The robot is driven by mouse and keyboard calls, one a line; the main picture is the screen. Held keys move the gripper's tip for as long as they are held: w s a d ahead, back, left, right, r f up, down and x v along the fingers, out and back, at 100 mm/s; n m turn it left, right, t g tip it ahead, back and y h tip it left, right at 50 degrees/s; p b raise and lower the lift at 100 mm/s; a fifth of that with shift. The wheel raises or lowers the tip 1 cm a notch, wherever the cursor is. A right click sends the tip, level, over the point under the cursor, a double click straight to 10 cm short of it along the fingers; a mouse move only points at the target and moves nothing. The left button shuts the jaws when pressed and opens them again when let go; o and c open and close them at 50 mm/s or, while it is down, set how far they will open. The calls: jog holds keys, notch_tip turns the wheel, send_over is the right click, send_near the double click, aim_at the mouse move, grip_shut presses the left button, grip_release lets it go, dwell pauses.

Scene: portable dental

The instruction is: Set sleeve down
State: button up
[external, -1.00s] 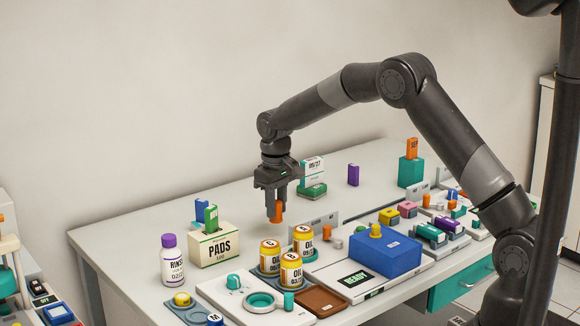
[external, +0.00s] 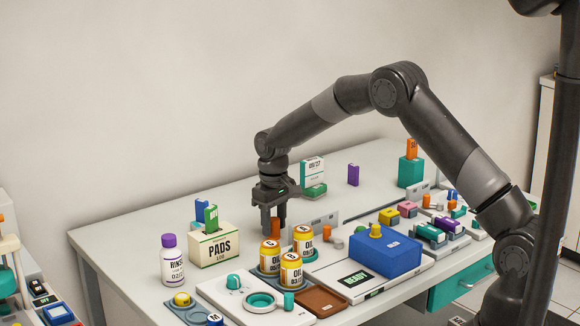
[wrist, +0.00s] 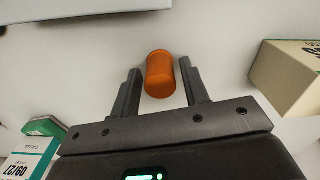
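The orange sleeve (external: 275,228) stands upright behind the yellow-capped OIL bottles, which hide its lower end in the external view. It looks to be at the table surface. My gripper (external: 273,222) points straight down over it, with one finger on either side. In the wrist view the orange sleeve (wrist: 160,75) lies between the two fingers of my gripper (wrist: 158,72), with a narrow gap showing on each side. The fingers are open around it.
Several OIL bottles (external: 291,268) stand close in front. The PADS box (external: 213,246) is to the left and shows at right in the wrist view. A white and green box (external: 312,172) stands behind to the right.

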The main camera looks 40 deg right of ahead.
aim_at(274, 219)
jog(key=shift+o, duration=0.7)
jog(key=shift+r, duration=0.1)
notch_tip(274, 219, up, 12)
jog(key=s+d+r+t, duration=0.2)
jog(key=s+d+r, duration=0.2)
jog(key=s+r, duration=0.7)
jog(key=s+d+r+m+t, duration=0.1)
jog(key=s+d+r, duration=0.25)
jog(key=s, duration=0.65)
jog(key=s+d+r+m+t, duration=0.15)
jog(key=s+r, duration=0.35)
jog(key=s, duration=0.6)
jog(key=s+d+f+t, duration=0.1)
jog(key=s+f, duration=0.3)
jog(key=s, duration=0.7)
jog(key=shift+s+d+f, duration=0.15)
jog(key=shift+s+d, duration=0.1)
jog(key=shift+d, duration=0.25)
